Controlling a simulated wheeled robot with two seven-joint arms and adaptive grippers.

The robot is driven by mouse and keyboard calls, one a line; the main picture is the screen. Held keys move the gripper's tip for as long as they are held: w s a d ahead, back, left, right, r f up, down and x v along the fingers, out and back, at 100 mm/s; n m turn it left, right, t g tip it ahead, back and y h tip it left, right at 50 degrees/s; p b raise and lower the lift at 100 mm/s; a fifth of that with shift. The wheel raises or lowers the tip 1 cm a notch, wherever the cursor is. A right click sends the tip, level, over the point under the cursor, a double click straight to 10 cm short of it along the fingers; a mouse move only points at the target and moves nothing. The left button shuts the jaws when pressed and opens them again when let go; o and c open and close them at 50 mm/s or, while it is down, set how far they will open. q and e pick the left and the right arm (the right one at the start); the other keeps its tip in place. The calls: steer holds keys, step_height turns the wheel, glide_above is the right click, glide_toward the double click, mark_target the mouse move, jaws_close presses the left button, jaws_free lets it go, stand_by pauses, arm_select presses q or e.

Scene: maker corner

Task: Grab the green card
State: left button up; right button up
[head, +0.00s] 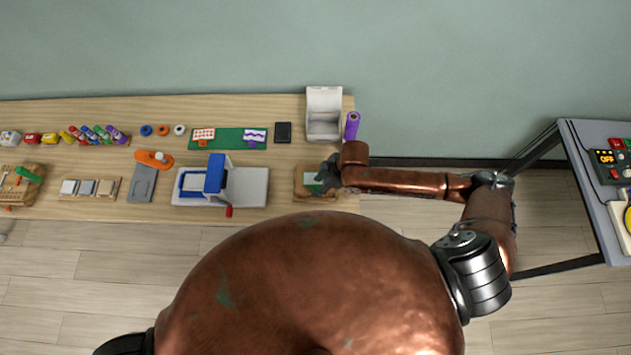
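A small wooden tray (300,192) sits at the right end of the bench. My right gripper (323,180) reaches in from the right, low over the right side of the tray and right at the card. Its fingers are dark and small here, so I cannot tell whether they are open or shut, or whether they touch the card. My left gripper is out of view.
A blue and white press (216,178) with a red handle stands left of the tray. A white open box (323,115) and a purple roll (352,125) stand behind it. A green mat (230,138) lies farther back. Another table (590,165) stands at far right.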

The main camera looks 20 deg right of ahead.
steer(key=shift+x, duration=0.75)
steer(key=shift+c, duration=0.4)
jaws_close()
